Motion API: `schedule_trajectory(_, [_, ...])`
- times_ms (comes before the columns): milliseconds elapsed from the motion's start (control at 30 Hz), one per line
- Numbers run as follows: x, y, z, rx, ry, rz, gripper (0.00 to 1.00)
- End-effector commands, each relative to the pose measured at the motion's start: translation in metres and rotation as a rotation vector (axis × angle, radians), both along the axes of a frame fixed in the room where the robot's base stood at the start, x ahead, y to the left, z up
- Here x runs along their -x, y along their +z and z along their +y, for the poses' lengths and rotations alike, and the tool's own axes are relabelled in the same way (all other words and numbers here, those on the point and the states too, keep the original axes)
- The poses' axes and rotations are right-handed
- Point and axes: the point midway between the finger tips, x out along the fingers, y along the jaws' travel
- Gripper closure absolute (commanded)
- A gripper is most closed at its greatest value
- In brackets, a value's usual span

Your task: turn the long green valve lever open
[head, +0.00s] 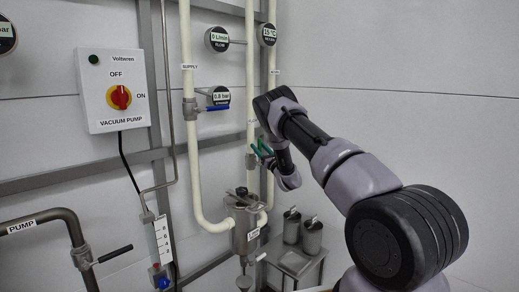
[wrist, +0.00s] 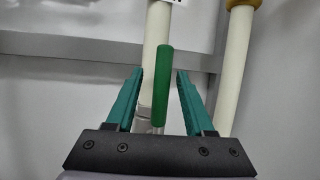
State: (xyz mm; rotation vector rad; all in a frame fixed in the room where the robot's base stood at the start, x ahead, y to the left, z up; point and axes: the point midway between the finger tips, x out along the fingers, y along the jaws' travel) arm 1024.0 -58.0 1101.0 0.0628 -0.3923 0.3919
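The long green lever (wrist: 162,88) stands upright in the wrist view, in front of a cream pipe (wrist: 155,45). Its lower end meets a metal fitting, partly hidden behind my gripper's body. My gripper (wrist: 160,73) is open, with one teal finger on each side of the lever and visible gaps on both sides. The lever's top reaches above the fingertips in the picture. In the head view my gripper (head: 262,150) is at the middle cream pipe (head: 251,90); I cannot clearly tell the lever from the fingers there.
A blue-handled valve (head: 213,108) sits on the supply pipe (head: 187,60) to the left. Gauges (head: 217,39) are above. A metal vessel (head: 243,220) and metal canisters (head: 311,236) stand below. The vacuum pump box (head: 113,90) is far left. The right wall is bare.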

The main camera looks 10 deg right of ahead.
Motion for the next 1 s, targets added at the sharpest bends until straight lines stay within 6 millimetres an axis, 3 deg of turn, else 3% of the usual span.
schedule_trajectory(233, [0.012,-0.006,-0.008,-0.002,-0.004,0.002,0.47])
schedule_trajectory(700, [0.083,-0.038,-0.037,-0.001,-0.003,0.001,0.47])
schedule_trajectory(1000, [0.092,-0.042,-0.039,-0.001,0.000,0.000,0.47])
